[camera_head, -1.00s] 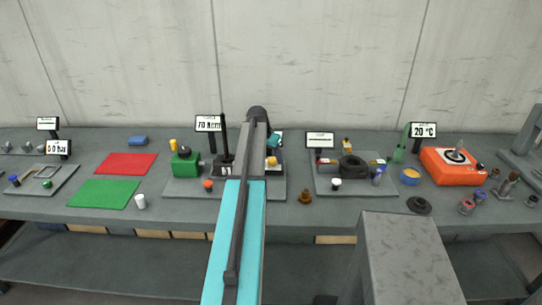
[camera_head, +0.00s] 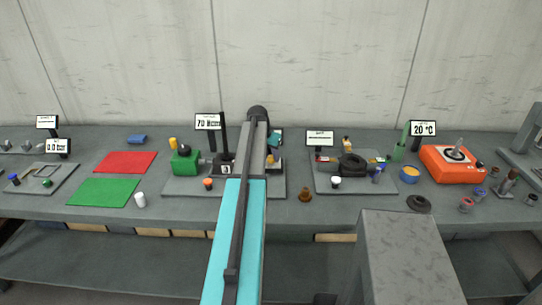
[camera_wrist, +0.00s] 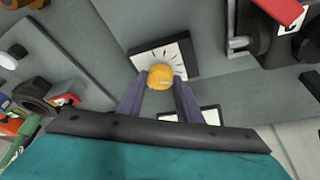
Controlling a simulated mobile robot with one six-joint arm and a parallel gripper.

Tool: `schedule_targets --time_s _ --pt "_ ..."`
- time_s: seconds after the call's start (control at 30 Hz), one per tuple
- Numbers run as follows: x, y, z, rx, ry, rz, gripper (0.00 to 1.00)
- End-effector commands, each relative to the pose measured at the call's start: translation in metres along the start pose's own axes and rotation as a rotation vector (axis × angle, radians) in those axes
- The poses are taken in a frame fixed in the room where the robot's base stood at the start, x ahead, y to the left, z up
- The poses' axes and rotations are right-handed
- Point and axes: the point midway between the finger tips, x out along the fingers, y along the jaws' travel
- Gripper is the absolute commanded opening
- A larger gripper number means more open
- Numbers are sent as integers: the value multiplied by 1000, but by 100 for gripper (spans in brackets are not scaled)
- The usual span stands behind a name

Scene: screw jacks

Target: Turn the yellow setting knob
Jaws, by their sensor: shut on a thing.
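The yellow setting knob (camera_wrist: 160,76) sits on a dial plate (camera_wrist: 176,52) with a white face and dark tick marks in the wrist view. My gripper (camera_wrist: 161,86) has its two purple-grey fingers on either side of the knob and is shut on it. In the head view my arm covers most of the knob, and only a bit of yellow-orange (camera_head: 270,160) shows at the arm's right side. The display behind that station (camera_head: 208,121) reads about 70, with its unit blurred.
A green block with a shaft (camera_head: 185,161) and a dark post (camera_head: 224,145) stand left of my arm on the same grey plate (camera_head: 190,189). A small brown piece (camera_head: 305,195) lies to the right. A dark round wheel (camera_head: 352,165) stands on the neighbouring plate.

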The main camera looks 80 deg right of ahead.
Motion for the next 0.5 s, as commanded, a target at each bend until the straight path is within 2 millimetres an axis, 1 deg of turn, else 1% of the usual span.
schedule_targets --time_s 0.27,0.5 --pt "0 1 0 -91 3 -40 10" --pt "1 2 0 -223 2 -94 10"
